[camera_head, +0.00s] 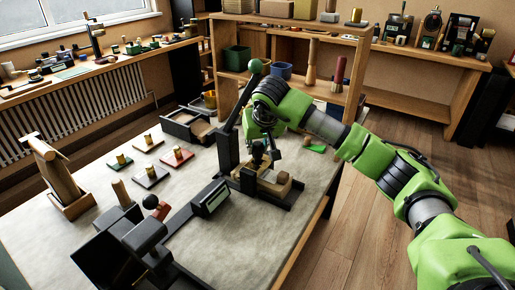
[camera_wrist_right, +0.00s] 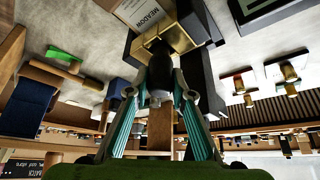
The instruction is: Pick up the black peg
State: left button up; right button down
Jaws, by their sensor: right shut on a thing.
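My right gripper (camera_head: 259,155) is over the wooden block and black stand at the middle of the table. In the right wrist view my right gripper (camera_wrist_right: 160,82) has its two teal-sided fingers closed on the black peg (camera_wrist_right: 159,72). The peg is a short dark cylinder, partly hidden between the fingers. I cannot tell whether the peg touches the block. In the head view the peg is small and mostly hidden by the gripper. My left gripper is in neither view.
A black lever press (camera_head: 228,145) stands close beside my right gripper. A device with a display (camera_head: 211,199) is in front. Several small plates with brass knobs (camera_head: 150,175) lie to the left. An open tray (camera_head: 190,127) is behind. Shelves (camera_head: 330,105) border the table's far side.

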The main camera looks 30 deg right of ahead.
notch_tip(320, 180, up, 6)
jog(key=p, duration=0.4)
jog(key=shift+r, duration=0.1)
jog(key=s+a+b, duration=0.1)
jog(key=s+a, duration=0.1)
jog(key=s, duration=0.6)
jog(key=s+a+b, duration=0.2)
jog(key=s, duration=0.7)
jog(key=shift+s+a+f, duration=0.2)
jog(key=shift+s+a, duration=0.05)
